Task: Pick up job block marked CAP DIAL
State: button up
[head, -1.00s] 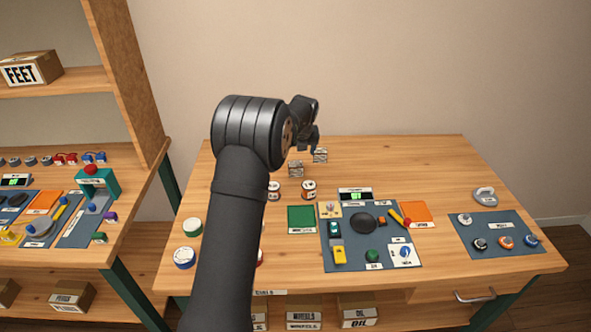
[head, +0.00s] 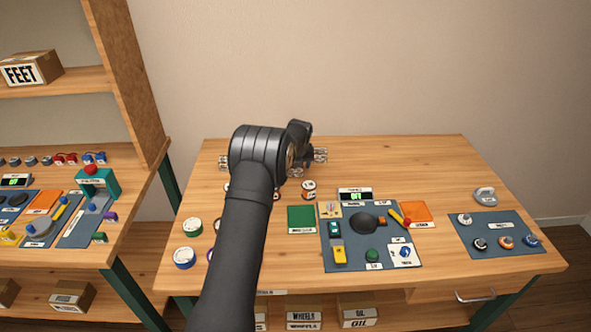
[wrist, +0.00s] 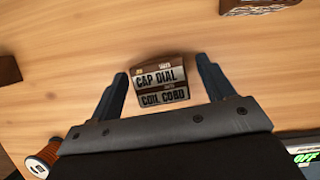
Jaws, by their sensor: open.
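In the wrist view, a small dark brown block (wrist: 162,80) with pale label strips reads CAP DIAL on top and COIL CORD below. It sits on the wooden table, between the two fingers in the picture, with a gap on each side. My gripper (wrist: 161,66) is open and empty, above the block; I cannot tell how far its tips are from the block's height. In the head view my gripper (head: 307,160) is low at the back of the table, partly hidden by my arm.
Other blocks lie at the top right (wrist: 258,5) and left edge (wrist: 8,70) of the wrist view. An orange spool (wrist: 45,155) and a lit display (wrist: 305,155) are near the lower corners. The blue-grey mat (head: 335,262) holds phone parts. The back-right table is clear.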

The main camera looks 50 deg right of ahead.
jog(key=c, duration=1.1)
jog(key=shift+r, duration=0.1)
